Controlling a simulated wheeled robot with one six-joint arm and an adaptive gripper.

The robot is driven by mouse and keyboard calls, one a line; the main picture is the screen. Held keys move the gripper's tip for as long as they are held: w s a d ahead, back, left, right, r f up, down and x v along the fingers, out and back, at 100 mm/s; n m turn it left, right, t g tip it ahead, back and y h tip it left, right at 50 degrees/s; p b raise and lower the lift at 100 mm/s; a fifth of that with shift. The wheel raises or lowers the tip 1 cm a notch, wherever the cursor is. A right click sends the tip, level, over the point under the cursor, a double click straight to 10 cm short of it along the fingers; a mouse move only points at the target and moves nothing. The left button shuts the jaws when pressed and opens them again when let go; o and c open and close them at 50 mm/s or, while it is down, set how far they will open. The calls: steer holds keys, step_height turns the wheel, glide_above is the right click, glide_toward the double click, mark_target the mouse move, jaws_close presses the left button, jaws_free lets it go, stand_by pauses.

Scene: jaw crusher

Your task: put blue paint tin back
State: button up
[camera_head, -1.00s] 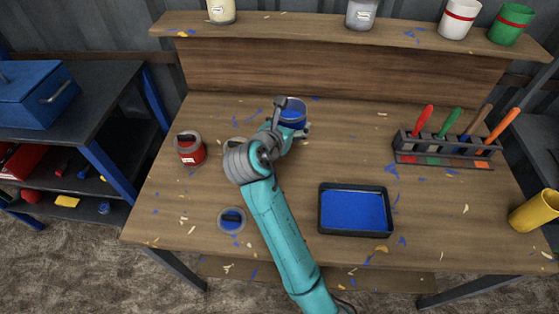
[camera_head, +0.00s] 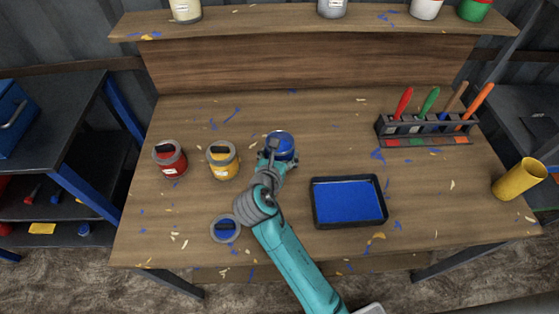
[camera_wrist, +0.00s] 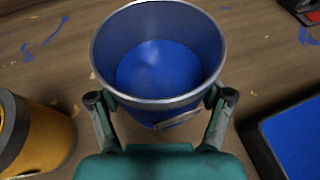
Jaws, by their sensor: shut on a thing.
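The blue paint tin (camera_head: 281,146) is open at the top, with no lid on it. My gripper (camera_head: 272,160) is shut on its near side. In the wrist view the tin (camera_wrist: 158,60) is between my gripper's fingers (camera_wrist: 160,108), with blue paint inside. It looks about upright. I cannot tell whether its base touches the table. A grey lid with a blue middle (camera_head: 225,229) lies on the table to the left of my arm.
A yellow tin (camera_head: 222,161) and a red tin (camera_head: 170,159) stand left of the blue one. A tray of blue paint (camera_head: 348,201) lies to the right. Behind it is a brush rack (camera_head: 425,138). The table's back middle is clear.

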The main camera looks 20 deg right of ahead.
steer(key=shift+f, duration=1.8)
steer(key=shift+f, duration=0.1)
steer(key=o, duration=1.6)
steer(key=shift+s, duration=0.15)
steer(key=v, duration=1.2)
